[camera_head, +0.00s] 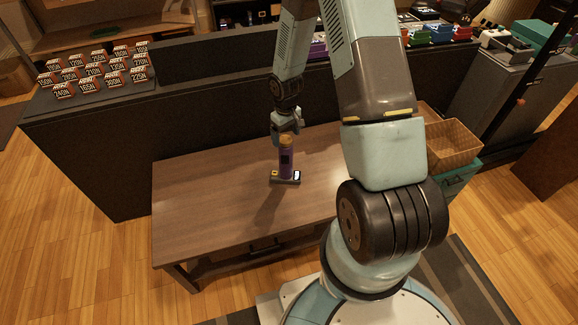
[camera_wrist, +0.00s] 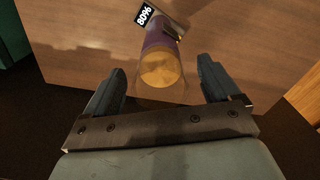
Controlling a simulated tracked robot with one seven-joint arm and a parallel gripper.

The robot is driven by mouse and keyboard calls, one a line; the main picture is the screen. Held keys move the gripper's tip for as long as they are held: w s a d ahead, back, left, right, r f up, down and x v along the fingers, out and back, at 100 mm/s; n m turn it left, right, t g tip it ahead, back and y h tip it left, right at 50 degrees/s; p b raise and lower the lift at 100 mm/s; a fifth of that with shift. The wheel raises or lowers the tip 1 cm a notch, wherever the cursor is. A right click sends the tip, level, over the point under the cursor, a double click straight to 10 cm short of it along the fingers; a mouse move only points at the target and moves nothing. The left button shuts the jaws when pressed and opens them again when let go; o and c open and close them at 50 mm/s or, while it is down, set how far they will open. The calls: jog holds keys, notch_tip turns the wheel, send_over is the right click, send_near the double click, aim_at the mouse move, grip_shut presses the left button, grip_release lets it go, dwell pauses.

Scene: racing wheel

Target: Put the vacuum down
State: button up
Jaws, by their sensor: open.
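The vacuum (camera_head: 287,163) is a small purple upright thing with a golden top and a flat dark base. It stands upright on the brown wooden table (camera_head: 210,195). In the wrist view the vacuum (camera_wrist: 161,62) shows from above, its round golden top nearest and a white "80%" label beside it. My gripper (camera_head: 286,133) is just above its top in the head view. In the wrist view my gripper (camera_wrist: 160,88) is open, with one finger on each side of the golden top and a visible gap to both. The underside of the base is hidden.
A dark counter (camera_head: 100,150) with several numbered boxes (camera_head: 95,68) runs behind the table. The left part of the tabletop is clear.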

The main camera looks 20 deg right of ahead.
jog(key=shift+w+f, duration=0.15)
jog(key=shift+f, duration=0.95)
jog(key=shift+w+f, duration=0.15)
jog(key=shift+f, duration=0.95)
grip_shut()
